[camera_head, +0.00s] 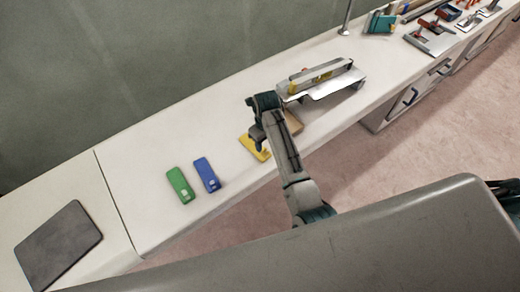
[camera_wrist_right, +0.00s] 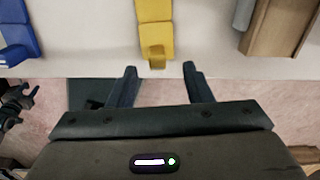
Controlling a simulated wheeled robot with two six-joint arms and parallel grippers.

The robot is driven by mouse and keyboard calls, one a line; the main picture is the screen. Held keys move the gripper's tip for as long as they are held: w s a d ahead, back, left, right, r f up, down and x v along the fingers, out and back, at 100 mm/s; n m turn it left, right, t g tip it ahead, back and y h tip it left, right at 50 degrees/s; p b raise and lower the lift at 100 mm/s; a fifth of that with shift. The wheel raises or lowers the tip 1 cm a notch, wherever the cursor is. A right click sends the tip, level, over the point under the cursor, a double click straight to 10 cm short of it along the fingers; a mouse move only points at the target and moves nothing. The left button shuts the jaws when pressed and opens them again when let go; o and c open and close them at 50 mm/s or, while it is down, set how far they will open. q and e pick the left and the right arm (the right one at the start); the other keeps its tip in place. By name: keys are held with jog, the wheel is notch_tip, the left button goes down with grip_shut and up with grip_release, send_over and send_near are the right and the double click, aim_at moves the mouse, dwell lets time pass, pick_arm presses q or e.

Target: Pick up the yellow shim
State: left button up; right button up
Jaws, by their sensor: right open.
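The yellow shim (camera_head: 255,148) lies flat on the white bench near its front edge, partly hidden by my right arm in the head view. It also shows in the right wrist view (camera_wrist_right: 155,32), just beyond my fingertips and between their lines. My right gripper (camera_wrist_right: 159,68) is open and empty, with its two dark fingers apart. In the head view the right gripper (camera_head: 256,140) is over the bench by the yellow shim. My left gripper is not in view.
A blue shim (camera_head: 207,174) and a green shim (camera_head: 180,185) lie left of the yellow one. A brown block (camera_head: 293,120) lies close on its right. A metal bracket-like fixture (camera_head: 322,82) stands behind. A dark pad (camera_head: 57,245) lies at far left.

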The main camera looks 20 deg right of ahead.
aim_at(264, 149)
jog(key=f+p, duration=0.2)
jog(key=f, duration=0.3)
jog(key=shift+a+f, duration=0.15)
jog(key=shift+a, duration=0.05)
jog(key=shift+f, duration=0.3)
jog(key=shift+c, duration=0.4)
grip_shut()
